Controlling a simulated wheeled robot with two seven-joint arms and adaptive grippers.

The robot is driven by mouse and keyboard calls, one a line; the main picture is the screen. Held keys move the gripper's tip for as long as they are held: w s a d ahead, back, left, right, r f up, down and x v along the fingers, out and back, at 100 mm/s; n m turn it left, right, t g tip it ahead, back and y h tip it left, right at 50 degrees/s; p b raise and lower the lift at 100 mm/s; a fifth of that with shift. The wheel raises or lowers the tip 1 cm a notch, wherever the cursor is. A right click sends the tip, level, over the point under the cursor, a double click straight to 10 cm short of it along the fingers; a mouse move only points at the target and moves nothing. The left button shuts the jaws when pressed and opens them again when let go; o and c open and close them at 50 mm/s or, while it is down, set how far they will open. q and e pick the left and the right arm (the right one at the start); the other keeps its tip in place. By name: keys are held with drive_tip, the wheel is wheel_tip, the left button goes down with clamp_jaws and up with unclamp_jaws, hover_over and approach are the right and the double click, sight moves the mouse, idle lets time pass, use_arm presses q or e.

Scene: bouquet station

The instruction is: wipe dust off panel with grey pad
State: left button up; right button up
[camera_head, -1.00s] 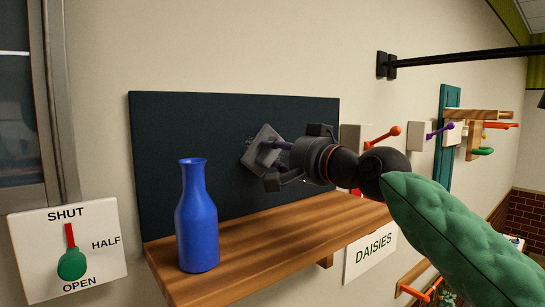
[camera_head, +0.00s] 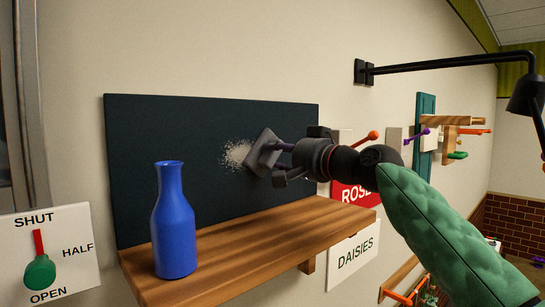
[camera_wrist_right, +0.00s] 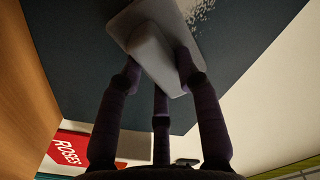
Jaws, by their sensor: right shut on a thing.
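The dark panel (camera_head: 210,125) stands against the wall behind the wooden shelf. A pale speckled patch of dust (camera_head: 237,153) shows on it, just left of the grey pad (camera_head: 264,152). The dust also shows at the top of the wrist view (camera_wrist_right: 197,12). My right gripper (camera_head: 282,162) is shut on the pad's raised grip, seen close in the right wrist view (camera_wrist_right: 150,50). The pad is tilted in the picture and is at or very near the panel; I cannot tell if it touches. The pad may hide part of the dust. My left gripper is not in view.
A blue bottle (camera_head: 173,220) stands on the wooden shelf (camera_head: 250,240), left of my right arm and in front of the panel. A lever plate (camera_head: 70,250) is at lower left. ROSES (camera_head: 353,193) and DAISIES (camera_head: 355,255) signs are right. A black lamp arm (camera_head: 450,62) extends above.

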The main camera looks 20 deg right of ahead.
sight(258, 154)
drive_tip(key=shift+d, duration=0.2)
drive_tip(key=shift+s+a+p, duration=0.2)
drive_tip(key=shift+s+a, duration=0.05)
drive_tip(key=shift+a, duration=0.65)
drive_tip(key=shift+s+a+p, duration=0.15)
drive_tip(key=shift+s+a, duration=0.1)
drive_tip(key=shift+a, duration=0.65)
drive_tip(key=shift+s+a+p, duration=0.2)
drive_tip(key=shift+a, duration=0.3)
drive_tip(key=shift+s+a+p, duration=0.2)
drive_tip(key=shift+a, duration=0.3)
drive_tip(key=shift+s+a+p, duration=0.3)
drive_tip(key=shift+a+p, duration=0.05)
drive_tip(key=shift+a, duration=0.45)
drive_tip(key=shift+s+a+r+p, duration=0.1)
drive_tip(key=shift+s+a+p, duration=0.15)
drive_tip(key=shift+a+p, duration=0.3)
drive_tip(key=shift+s+a+p, duration=0.2)
drive_tip(key=shift+a+p, duration=0.2)
drive_tip(key=shift+a, duration=0.25)
drive_tip(key=shift+s+a+p, duration=0.15)
drive_tip(key=shift+a+p, duration=0.15)
drive_tip(key=shift+a, duration=0.25)
drive_tip(key=shift+b+v, duration=0.9)
drive_tip(key=shift+v, duration=2.1)
